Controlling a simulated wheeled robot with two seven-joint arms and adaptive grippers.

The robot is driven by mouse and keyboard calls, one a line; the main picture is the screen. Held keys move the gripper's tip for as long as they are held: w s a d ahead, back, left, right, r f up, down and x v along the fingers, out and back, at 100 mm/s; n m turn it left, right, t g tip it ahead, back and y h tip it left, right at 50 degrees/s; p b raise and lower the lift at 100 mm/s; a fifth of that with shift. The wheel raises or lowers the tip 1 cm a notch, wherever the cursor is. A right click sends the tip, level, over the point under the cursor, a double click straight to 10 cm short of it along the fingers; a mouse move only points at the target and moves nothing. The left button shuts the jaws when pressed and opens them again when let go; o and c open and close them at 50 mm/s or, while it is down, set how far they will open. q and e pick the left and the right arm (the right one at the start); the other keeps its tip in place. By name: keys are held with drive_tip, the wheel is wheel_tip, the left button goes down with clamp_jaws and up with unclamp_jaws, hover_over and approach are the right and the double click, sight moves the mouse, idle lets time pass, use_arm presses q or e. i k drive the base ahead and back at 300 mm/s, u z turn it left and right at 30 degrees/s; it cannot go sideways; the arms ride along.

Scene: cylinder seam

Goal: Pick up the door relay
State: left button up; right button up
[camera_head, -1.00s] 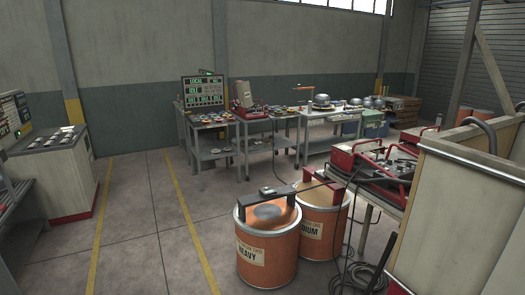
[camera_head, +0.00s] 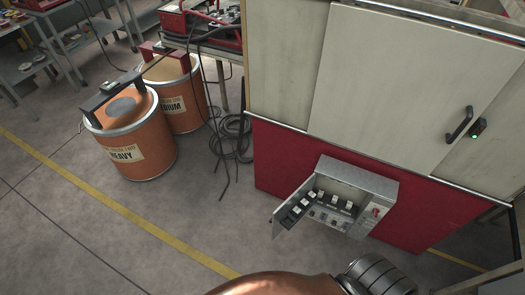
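A grey control box (camera_head: 370,178) is mounted low on the red lower panel of a large cabinet, with its door (camera_head: 292,208) swung open to the left. Several small white-topped modules (camera_head: 334,200) sit in rows inside, with dark parts between them. I cannot tell which one is the door relay; labels are too small to read. A red knob (camera_head: 376,212) shows on the box's right side. Neither gripper can be made out. A copper-coloured rounded part and a dark ribbed part at the bottom edge look like my own arm.
The cabinet has pale upper doors (camera_head: 390,85) with a black handle (camera_head: 459,125) and a small green-lit device (camera_head: 478,128). Two orange drums (camera_head: 140,150) stand left, beside coiled black cable (camera_head: 232,138) on the floor. Open floor lies left of the control box.

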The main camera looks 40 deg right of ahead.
sight(320, 195)
drive_tip(key=u, duration=0.2)
drive_tip(key=i, duration=2.25)
drive_tip(key=z, duration=3.7)
drive_tip(key=k, duration=0.5)
drive_tip(key=z, duration=1.3)
drive_tip(key=i, duration=1.1)
drive_tip(key=u, duration=0.05)
